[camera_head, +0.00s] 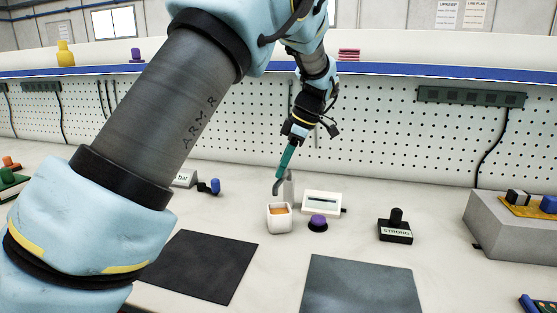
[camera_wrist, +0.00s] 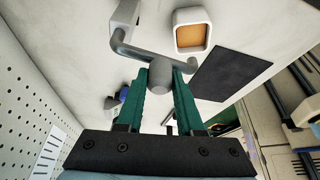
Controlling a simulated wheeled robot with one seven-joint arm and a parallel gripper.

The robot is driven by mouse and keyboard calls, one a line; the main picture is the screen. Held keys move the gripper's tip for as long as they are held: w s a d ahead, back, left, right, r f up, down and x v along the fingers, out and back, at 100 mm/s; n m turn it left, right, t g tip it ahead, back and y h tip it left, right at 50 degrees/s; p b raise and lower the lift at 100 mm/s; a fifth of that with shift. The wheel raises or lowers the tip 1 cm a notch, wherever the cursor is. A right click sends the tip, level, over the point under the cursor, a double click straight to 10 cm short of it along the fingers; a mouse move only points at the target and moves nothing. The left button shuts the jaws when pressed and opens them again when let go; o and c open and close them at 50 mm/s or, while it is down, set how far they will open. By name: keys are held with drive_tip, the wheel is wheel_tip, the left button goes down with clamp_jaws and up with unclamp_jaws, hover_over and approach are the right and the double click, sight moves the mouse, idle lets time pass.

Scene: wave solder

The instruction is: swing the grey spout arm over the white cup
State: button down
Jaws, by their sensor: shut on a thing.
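The grey spout arm (camera_head: 277,187) is a bent tube beside a pale upright post (camera_head: 289,184), behind the white cup. In the wrist view the tube (camera_wrist: 135,50) carries a round grey knob (camera_wrist: 160,76), and its free end shows just off the cup's rim. The white cup (camera_head: 279,224) is square with rounded corners and holds something orange-brown; it also shows in the wrist view (camera_wrist: 178,46). My gripper (camera_head: 282,172) has green fingers, which in the wrist view (camera_wrist: 163,88) are shut on the knob. The fingers and knob hide part of the tube.
Right of the cup are a white box with a display (camera_head: 322,203), a purple button (camera_head: 318,223) and a black "STRONG" stamp-like piece (camera_head: 395,230). Dark mats (camera_head: 200,265) (camera_head: 360,285) lie in front. A pegboard (camera_head: 380,130) stands behind. A grey block (camera_head: 510,230) stands right.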

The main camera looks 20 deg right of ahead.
drive_tip(key=shift+s+d+n+g+p, duration=0.25)
drive_tip(key=shift+n+g+p, duration=0.1)
drive_tip(key=shift+n, duration=0.25)
drive_tip(key=c, duration=0.5)
unclamp_jaws()
drive_tip(key=shift+c, duration=0.2)
drive_tip(key=v, duration=1)
drive_tip(key=shift+d+r+b, duration=0.2)
drive_tip(key=shift+r+b, duration=0.15)
drive_tip(key=shift+s, duration=0.1)
